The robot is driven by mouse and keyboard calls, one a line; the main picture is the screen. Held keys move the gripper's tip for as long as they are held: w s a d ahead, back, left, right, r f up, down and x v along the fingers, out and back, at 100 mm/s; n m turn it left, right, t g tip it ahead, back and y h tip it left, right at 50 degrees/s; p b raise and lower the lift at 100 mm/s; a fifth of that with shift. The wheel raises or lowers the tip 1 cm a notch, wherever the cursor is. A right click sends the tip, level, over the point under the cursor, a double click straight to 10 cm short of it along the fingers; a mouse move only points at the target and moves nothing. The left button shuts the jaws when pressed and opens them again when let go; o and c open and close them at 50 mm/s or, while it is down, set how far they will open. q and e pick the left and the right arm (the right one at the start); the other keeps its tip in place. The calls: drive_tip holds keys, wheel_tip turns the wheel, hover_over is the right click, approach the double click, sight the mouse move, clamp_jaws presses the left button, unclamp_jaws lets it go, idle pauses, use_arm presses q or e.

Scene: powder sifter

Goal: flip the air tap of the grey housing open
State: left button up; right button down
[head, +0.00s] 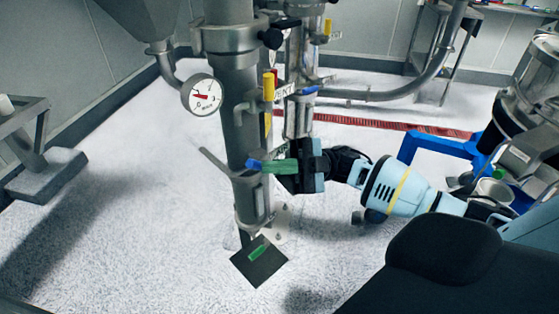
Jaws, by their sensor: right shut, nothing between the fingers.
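The grey housing (236,120) is an upright metal column in the middle of the head view. A small blue piece (253,165), perhaps the air tap's lever, shows on its lower front. A yellow lever (268,87) stands upright higher on the column. My left gripper is not in view.
A round pressure gauge (201,95) sticks out left of the column. A slanted metal rod (215,162) juts out lower down. A dark plate (259,262) with a green patch is at the column's foot. A blue frame (415,142) stands at right.

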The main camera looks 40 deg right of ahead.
drive_tip(key=h+p, duration=0.1)
drive_tip(key=n+h+p, duration=0.1)
drive_tip(key=h, duration=0.1)
drive_tip(key=a+g+h+p, duration=0.1)
drive_tip(key=shift+f+h, duration=0.35)
drive_tip(key=shift+h, duration=0.05)
drive_tip(key=d+b, duration=0.1)
drive_tip(key=d, duration=0.6)
drive_tip(key=shift+s+d+r, duration=0.15)
drive_tip(key=shift+s+d, duration=0.1)
drive_tip(key=shift+s, duration=0.2)
idle(0.3)
